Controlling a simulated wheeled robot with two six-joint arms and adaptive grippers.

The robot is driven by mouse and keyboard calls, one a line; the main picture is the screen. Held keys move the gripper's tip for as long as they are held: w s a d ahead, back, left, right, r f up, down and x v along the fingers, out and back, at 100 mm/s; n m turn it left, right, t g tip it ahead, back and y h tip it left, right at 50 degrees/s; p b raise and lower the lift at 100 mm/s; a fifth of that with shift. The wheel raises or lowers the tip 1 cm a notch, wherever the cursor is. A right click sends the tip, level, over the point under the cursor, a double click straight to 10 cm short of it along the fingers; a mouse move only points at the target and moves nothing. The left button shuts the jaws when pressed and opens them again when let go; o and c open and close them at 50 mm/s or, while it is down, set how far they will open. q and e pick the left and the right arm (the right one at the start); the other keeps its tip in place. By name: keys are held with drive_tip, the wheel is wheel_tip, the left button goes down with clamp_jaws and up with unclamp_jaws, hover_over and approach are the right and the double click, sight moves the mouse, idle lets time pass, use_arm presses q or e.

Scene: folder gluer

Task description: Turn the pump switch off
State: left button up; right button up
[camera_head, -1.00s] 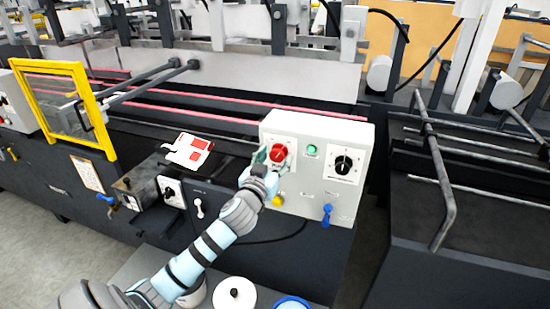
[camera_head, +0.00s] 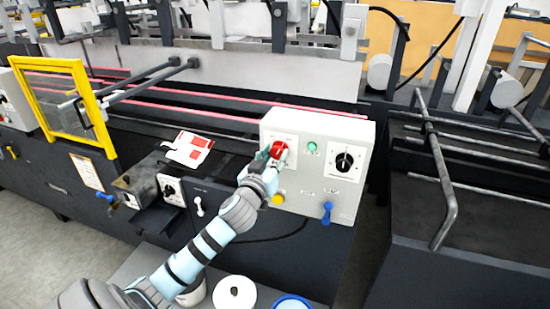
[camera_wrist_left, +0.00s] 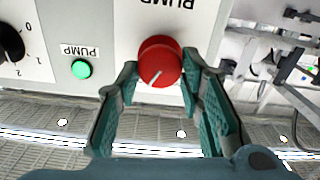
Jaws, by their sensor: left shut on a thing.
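The pump switch is a round red knob (camera_head: 279,149) with a white pointer line, on the upper left of the light grey control box. In the left wrist view the knob (camera_wrist_left: 159,62) sits between my left fingertips, under the upside-down word PUMP, and its pointer line slants. My left gripper (camera_head: 270,155) is shut on the knob, with the fingers along its two sides. A lit green PUMP lamp (camera_head: 312,147) is beside it and also shows in the left wrist view (camera_wrist_left: 81,69). My right gripper is not in view.
A black rotary dial (camera_head: 344,162) is right of the lamp. A yellow button (camera_head: 278,199) and a blue lever (camera_head: 327,213) sit lower on the box. A yellow guard frame (camera_head: 100,130) stands at left. Dark machine rails lie behind the box.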

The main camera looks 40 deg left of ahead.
use_arm(q)
drive_tip(key=n+b, duration=0.1)
drive_tip(key=n, duration=0.2)
drive_tip(key=shift+f, duration=0.1)
drive_tip(key=n+b, duration=0.1)
drive_tip(key=n, duration=0.2)
drive_tip(key=shift+a+n+b, duration=0.1)
drive_tip(key=shift+n+b, duration=0.3)
drive_tip(key=n+b, duration=0.2)
drive_tip(key=n, duration=0.3)
drive_tip(key=shift+n, duration=0.3)
drive_tip(key=o, duration=1.1)
drive_tip(key=shift+s, duration=0.2)
drive_tip(key=v, duration=1.1)
drive_tip(key=shift+s, duration=0.3)
